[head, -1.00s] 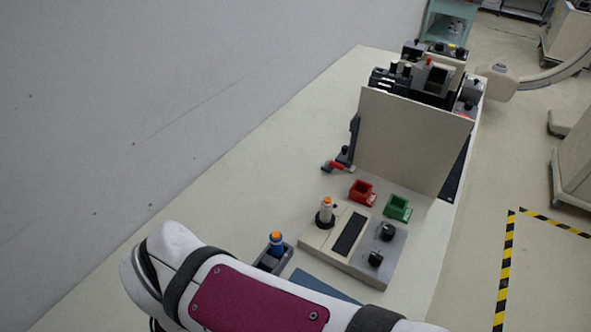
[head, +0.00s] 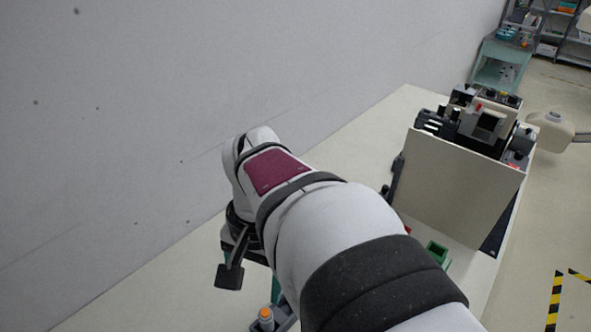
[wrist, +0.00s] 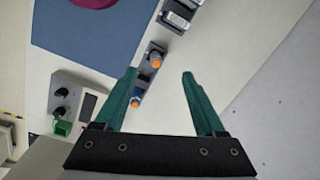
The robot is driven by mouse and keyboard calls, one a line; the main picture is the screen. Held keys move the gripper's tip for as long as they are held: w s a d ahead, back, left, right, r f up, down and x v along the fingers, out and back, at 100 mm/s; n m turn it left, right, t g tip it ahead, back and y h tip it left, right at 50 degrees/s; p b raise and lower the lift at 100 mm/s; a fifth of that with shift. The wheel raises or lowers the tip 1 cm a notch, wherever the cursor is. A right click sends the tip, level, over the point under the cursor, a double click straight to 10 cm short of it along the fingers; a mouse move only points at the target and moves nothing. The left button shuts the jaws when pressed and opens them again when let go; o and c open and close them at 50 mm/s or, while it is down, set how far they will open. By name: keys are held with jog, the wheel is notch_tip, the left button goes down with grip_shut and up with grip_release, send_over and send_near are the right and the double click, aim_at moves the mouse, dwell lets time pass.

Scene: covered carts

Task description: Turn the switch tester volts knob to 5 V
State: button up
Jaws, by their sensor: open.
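The switch tester (wrist: 84,86) is a pale box with a grey panel at the left of the wrist view. Two black knobs, an upper one (wrist: 62,92) and a lower one (wrist: 60,112), stand on its panel. I cannot read their markings or tell which is the volts knob.
A blue orange-tipped plug (wrist: 137,97) and another orange-tipped piece (wrist: 155,62) stand near my fingers. A green holder (head: 437,252) is by the tester. An upright beige panel (head: 460,185) with equipment behind it rises further back. A blue mat (wrist: 95,38) lies flat.

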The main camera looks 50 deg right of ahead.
jog(key=s+d+f+m, duration=0.15)
jog(key=d+m, duration=0.25)
jog(key=d, duration=0.6)
jog(key=s+d+m, duration=0.3)
jog(key=d+m, duration=0.2)
jog(key=d, duration=0.6)
jog(key=s+d+f+m+h, duration=0.1)
jog(key=s+d+f+m, duration=0.2)
jog(key=s+d+m, duration=0.75)
jog(key=s+f+n, duration=0.1)
jog(key=f, duration=0.4)
jog(key=s+d+f+n, duration=0.1)
jog(key=s+f, duration=0.1)
jog(key=f, duration=0.3)
jog(key=s+d+f+n, duration=0.1)
jog(key=f, duration=0.4)
jog(key=shift+s+f+n, duration=0.3)
jog(key=shift+f+n, duration=0.05)
jog(key=shift+f, duration=0.05)
grip_shut()
